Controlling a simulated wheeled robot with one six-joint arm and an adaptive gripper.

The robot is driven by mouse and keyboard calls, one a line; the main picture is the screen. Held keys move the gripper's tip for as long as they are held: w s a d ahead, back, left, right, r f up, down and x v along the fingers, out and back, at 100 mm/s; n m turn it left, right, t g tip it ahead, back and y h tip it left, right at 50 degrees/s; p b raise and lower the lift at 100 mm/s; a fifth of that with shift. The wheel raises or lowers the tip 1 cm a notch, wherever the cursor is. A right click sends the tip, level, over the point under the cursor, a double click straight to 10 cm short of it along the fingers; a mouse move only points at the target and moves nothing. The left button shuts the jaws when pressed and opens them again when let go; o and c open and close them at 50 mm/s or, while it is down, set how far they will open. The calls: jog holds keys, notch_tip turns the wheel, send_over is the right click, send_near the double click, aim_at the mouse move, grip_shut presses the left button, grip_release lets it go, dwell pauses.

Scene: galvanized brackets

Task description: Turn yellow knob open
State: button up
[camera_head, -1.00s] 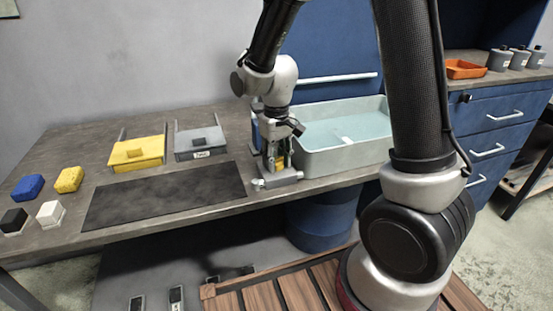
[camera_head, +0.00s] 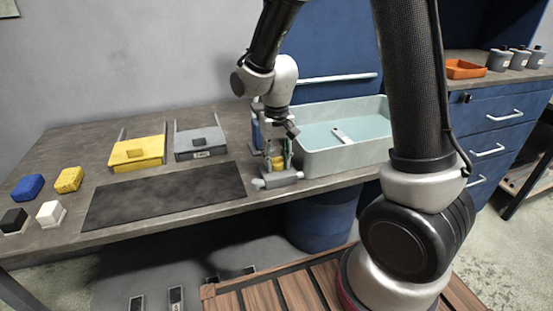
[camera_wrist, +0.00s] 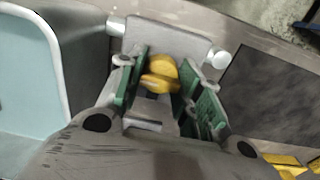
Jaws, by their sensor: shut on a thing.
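The yellow knob (camera_head: 277,160) sits on a grey metal fitting (camera_head: 277,180) with round pipe ends, at the bench's front edge beside the basin. In the wrist view the knob (camera_wrist: 162,75) lies between the green-padded fingers of my gripper (camera_wrist: 167,84). My gripper (camera_head: 277,156) points down over the fitting and is shut on the knob. In the wrist view the fitting's plate (camera_wrist: 160,36) shows beyond the knob. The fingers and wrist hide part of the knob and fitting in the head view.
A pale basin (camera_head: 345,157) stands close on the right, with a small grey-white bar (camera_head: 342,136) in it. A dark mat (camera_head: 165,196) lies left, with yellow (camera_head: 137,152) and grey (camera_head: 200,141) trays behind it. A blue upright object (camera_head: 256,132) stands just behind my gripper.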

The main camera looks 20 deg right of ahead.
aim_at(277, 158)
jog(key=o, duration=1.1)
jog(key=shift+c, duration=0.2)
notch_tip(277, 158, up, 12)
jog(key=s+d+r+t, duration=0.2)
jog(key=s+d+r, duration=0.2)
jog(key=s+d, duration=0.3)
jog(key=s+d+r+t, duration=0.2)
jog(key=s+d+r, duration=0.2)
jog(key=s+d, duration=0.3)
jog(key=s, duration=0.5)
jog(key=shift+s+d+r, duration=0.15)
jog(key=shift+s+d, duration=0.05)
jog(key=shift+d, duration=0.2)
